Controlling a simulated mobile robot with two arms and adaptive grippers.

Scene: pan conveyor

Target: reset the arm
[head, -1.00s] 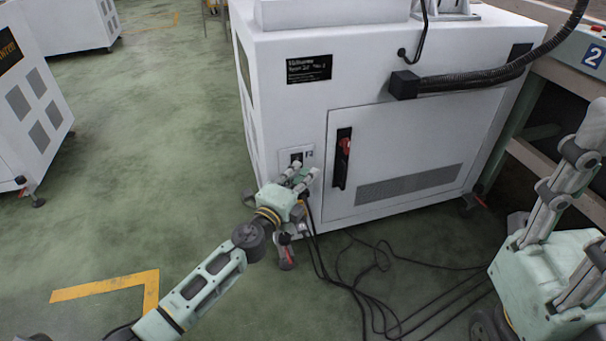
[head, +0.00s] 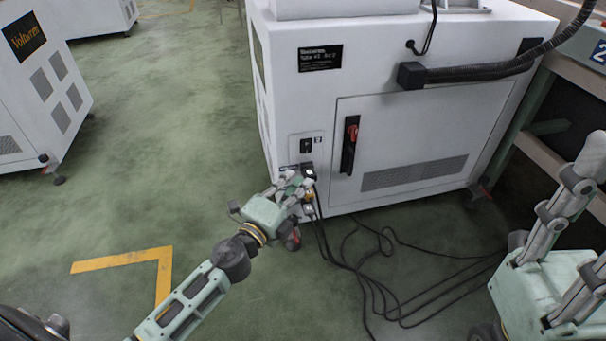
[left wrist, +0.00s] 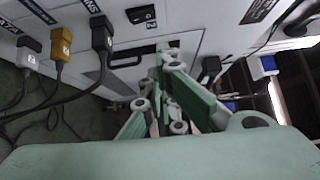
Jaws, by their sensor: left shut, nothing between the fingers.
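My left gripper (head: 293,187) is at the lower left front corner of a white machine cabinet (head: 400,118). Its fingers are together and empty. In the head view it overlaps the plugs and cables at that corner; I cannot tell whether it touches them. In the left wrist view the closed green-padded fingers (left wrist: 168,60) point toward the cabinet face, with nothing between them. A black switch (head: 306,146) is just above the gripper in the head view. My right gripper (head: 545,285) is at the right edge, partly cut off, so its opening cannot be judged.
Grey, yellow (left wrist: 61,45) and black (left wrist: 101,35) plugs with cables sit in the cabinet's front. Black cables (head: 385,275) lie on the green floor before it. Another cabinet (head: 45,95) stands at left; floor between is clear.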

